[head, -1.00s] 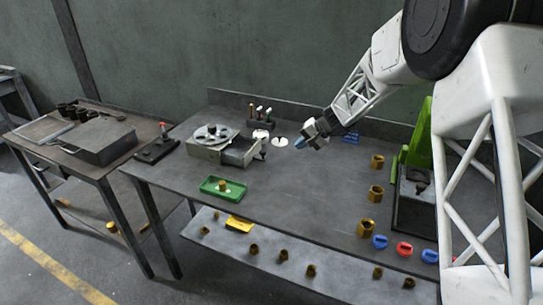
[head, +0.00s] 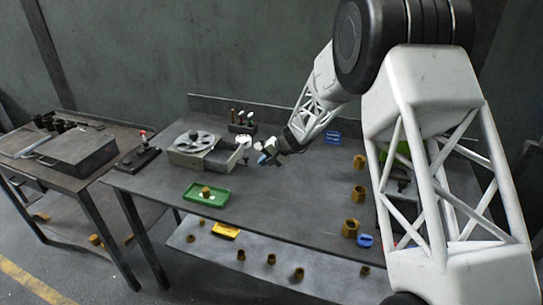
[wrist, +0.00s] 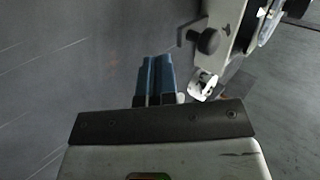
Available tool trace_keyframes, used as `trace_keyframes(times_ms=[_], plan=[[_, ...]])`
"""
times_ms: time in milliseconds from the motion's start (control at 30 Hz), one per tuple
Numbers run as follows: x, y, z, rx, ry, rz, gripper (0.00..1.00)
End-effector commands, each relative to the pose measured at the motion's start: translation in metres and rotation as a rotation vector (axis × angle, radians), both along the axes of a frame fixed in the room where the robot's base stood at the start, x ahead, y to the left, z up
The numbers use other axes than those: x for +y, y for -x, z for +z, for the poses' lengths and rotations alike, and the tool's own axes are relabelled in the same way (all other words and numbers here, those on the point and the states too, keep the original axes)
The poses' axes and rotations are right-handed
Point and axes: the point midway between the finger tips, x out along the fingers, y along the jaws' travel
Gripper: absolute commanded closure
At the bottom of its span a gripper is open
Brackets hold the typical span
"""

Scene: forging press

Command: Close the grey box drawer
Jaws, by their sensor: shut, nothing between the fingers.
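The grey box (head: 186,158) stands on the main bench, with a round slotted disc on top. Its drawer (head: 223,160) sticks out to the right in the head view. My gripper (head: 266,158) is shut and empty, just right of the drawer's outer end and apart from it there. In the wrist view my blue fingers (wrist: 158,78) are together, pointing away from the camera. The drawer (wrist: 226,50) shows at upper right there, with a black knob (wrist: 206,41) on its front, to the right of and beyond my fingertips.
White discs and a small rack of upright tools (head: 242,122) lie behind the drawer. A green tray (head: 206,195) sits in front of the box. Brass nuts (head: 351,228) line the right side. The bench middle is clear. A separate side bench stands at left.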

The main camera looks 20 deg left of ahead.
Motion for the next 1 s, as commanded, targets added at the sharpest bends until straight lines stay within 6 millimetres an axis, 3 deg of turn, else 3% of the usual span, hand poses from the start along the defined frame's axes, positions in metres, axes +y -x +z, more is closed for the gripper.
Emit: trace_keyframes(times_ms=[100, 300, 833, 1000], plan=[[0.017, 0.003, -0.001, -0.001, 0.000, 0.002, 1.00], [0.033, 0.005, -0.001, -0.001, 0.000, 0.000, 1.00], [0.039, 0.006, -0.002, -0.001, 0.000, 0.001, 1.00], [0.054, 0.006, -0.002, -0.001, 0.000, 0.002, 1.00]])
